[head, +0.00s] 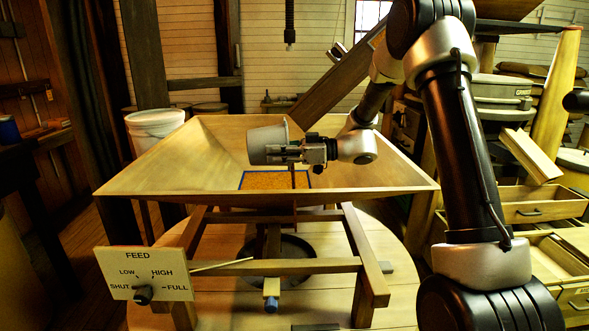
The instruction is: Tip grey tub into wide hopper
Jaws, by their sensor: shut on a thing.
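The grey tub (265,137) is above the wide wooden hopper (175,165), inside its outline in the head view. The tub lies tilted on its side, with its narrower end to the left and its wider rim to the right. My gripper (290,152) is shut on the tub, reaching it from the right. The inside of the tub is hidden, so I cannot tell what it holds. Orange-brown grain (275,180) shows at the bottom of the hopper, with a blue line around its edge.
A feed board (145,273) with a dial stands at the front left. The hopper rests on a wooden frame (370,280) over a round wooden top. A white bucket (155,122) stands behind the hopper at left. Open drawers (540,205) are at right.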

